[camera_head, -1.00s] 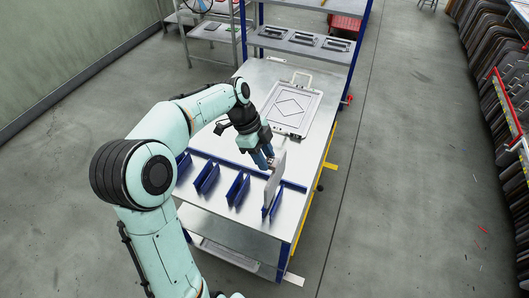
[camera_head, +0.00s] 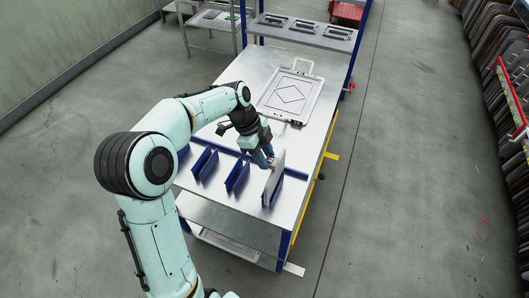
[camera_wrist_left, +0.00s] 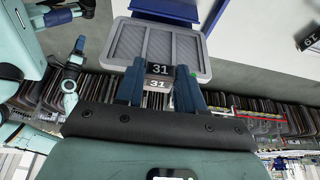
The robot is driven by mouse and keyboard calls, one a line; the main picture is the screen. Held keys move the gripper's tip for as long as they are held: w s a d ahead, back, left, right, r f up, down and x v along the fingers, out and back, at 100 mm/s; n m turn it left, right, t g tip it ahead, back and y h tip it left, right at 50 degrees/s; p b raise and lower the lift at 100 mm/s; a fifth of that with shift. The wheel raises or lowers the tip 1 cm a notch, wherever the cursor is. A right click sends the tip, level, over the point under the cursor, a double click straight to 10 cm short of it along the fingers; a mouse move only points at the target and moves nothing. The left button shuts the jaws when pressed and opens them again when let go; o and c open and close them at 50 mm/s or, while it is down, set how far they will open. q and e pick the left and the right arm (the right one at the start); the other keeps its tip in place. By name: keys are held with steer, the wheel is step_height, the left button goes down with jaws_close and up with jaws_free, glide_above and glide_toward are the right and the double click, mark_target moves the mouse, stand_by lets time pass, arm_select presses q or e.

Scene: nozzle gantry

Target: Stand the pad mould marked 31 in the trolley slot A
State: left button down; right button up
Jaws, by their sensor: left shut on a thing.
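The pad mould marked 31 (camera_head: 275,178) is a thin grey panel standing upright on the trolley top (camera_head: 225,112). Its lower edge is at the rightmost blue slot (camera_head: 269,199), between the slot's walls as far as I can see; its bottom is hidden. My left gripper (camera_head: 271,162) is shut on the mould's edge. In the left wrist view the mould (camera_wrist_left: 130,45) shows its ribbed face, with the 31 tag (camera_wrist_left: 159,69) between the fingers (camera_wrist_left: 157,88). I cannot read any slot letter.
More blue slots (camera_head: 236,178) stand to the left of the mould, looking empty. A framed plate with a diamond outline (camera_head: 290,92) lies farther back on the trolley. A rack of dark panels (camera_head: 490,60) lines the right side. The floor right of the trolley is clear.

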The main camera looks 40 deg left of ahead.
arm_select(q)
steer(key=shift+f+b, duration=1.4)
steer(key=shift+f, duration=1.1)
arm_select(e)
steer(key=shift+s+f, duration=0.55)
steer(key=shift+f, duration=0.4)
steer(key=shift+s+f, duration=0.5)
steer(key=shift+f, duration=0.4)
arm_select(q)
steer(key=c, duration=0.6)
jaws_free()
steer(key=p+v, duration=0.1)
steer(key=v, duration=1.2)
arm_select(e)
steer(key=shift+w+r, duration=0.5)
steer(key=shift+r, duration=0.4)
arm_select(q)
steer(key=shift+s+a+r, duration=0.1)
